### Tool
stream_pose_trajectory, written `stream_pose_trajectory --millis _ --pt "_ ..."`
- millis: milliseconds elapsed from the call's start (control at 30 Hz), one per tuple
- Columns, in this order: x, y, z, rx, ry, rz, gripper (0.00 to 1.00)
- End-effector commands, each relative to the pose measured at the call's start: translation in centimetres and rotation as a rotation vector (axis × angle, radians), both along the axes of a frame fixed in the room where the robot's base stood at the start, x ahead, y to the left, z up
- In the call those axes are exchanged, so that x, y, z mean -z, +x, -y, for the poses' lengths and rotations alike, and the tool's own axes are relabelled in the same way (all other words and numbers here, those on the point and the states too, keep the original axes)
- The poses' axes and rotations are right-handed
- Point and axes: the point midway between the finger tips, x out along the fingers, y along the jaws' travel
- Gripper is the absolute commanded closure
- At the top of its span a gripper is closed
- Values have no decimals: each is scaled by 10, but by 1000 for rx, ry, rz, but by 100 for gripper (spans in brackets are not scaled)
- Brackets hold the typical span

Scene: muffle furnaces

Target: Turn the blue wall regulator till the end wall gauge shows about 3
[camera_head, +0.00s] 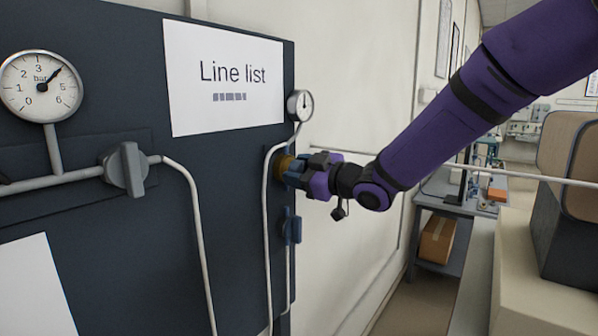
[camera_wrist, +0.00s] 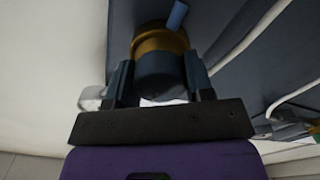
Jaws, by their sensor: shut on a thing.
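The blue wall regulator sits on the panel's right end; its brass collar (camera_head: 283,166) shows in the head view. In the wrist view its blue-grey knob (camera_wrist: 160,76) lies between the fingers, in front of the brass collar. My gripper (camera_head: 296,174) is shut on the knob, one finger on each side, and hides most of it from the head camera. A small round gauge (camera_head: 300,105) stands above the regulator on the same end; its needle points roughly straight up, and its numbers are too small to read.
The dark panel (camera_head: 90,225) carries a large bar gauge (camera_head: 41,86) reading about 4, a grey valve handle (camera_head: 125,169) and a "Line list" sheet (camera_head: 225,78). A blue handle (camera_head: 292,228) is below the regulator. White pipes run close by.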

Motion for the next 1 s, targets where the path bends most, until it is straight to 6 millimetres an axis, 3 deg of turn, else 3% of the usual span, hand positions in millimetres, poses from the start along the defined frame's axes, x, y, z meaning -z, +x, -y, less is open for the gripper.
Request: stream_pose_trajectory --millis 67,100,200,567,1000 --pt "1 0 0 1 -1 -1 76" --pt "1 0 0 1 -1 -1 50" --pt "1 0 0 1 -1 -1 27" --pt "0 -2 3 1 -2 1 26" --pt "0 -46 60 3 -2 2 26"
